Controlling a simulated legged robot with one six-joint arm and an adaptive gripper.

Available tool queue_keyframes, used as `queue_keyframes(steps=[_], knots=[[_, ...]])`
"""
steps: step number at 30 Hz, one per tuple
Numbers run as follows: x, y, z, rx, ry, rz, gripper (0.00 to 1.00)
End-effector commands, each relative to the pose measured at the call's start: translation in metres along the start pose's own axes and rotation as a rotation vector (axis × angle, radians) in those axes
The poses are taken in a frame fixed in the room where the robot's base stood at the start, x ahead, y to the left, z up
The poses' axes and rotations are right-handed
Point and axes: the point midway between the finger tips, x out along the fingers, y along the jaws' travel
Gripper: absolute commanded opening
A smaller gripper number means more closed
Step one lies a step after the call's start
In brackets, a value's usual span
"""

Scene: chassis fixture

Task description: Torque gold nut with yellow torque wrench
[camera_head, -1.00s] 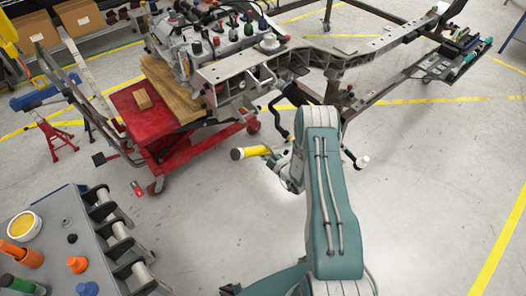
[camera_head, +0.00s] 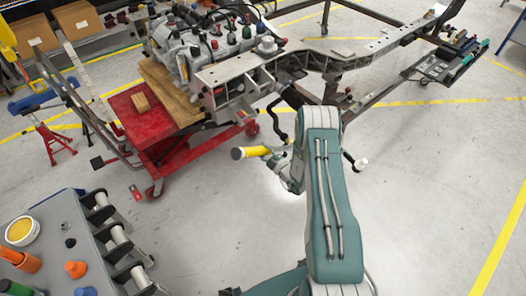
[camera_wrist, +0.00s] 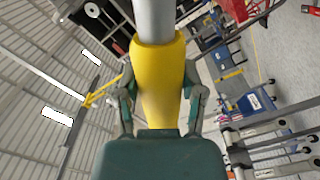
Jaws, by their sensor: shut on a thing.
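My gripper (camera_head: 274,160) is shut on the yellow torque wrench (camera_head: 251,152) and holds it in the air in front of the chassis. In the wrist view, my gripper's fingers (camera_wrist: 160,92) stand on both sides of the yellow handle (camera_wrist: 158,65). The wrench's grey shaft extends out of the top of that view. The chassis frame (camera_head: 345,52) lies ahead and to the right, apart from the wrench. I cannot make out the gold nut.
A red lift cart (camera_head: 128,104) with wooden blocks stands under the engine (camera_head: 205,45). A grey tool cart (camera_head: 60,218) with a yellow-filled cup and colored items is at lower left. A red jack stand (camera_head: 52,140) is at far left. Open floor lies right.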

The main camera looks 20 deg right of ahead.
Motion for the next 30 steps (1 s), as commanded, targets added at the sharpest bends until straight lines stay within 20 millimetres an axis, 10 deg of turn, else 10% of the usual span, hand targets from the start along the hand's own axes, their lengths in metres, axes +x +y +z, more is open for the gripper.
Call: queue_keyframes(steps=[30], knots=[[-0.015,0.002,0.000,-0.002,0.001,0.004,0.00]])
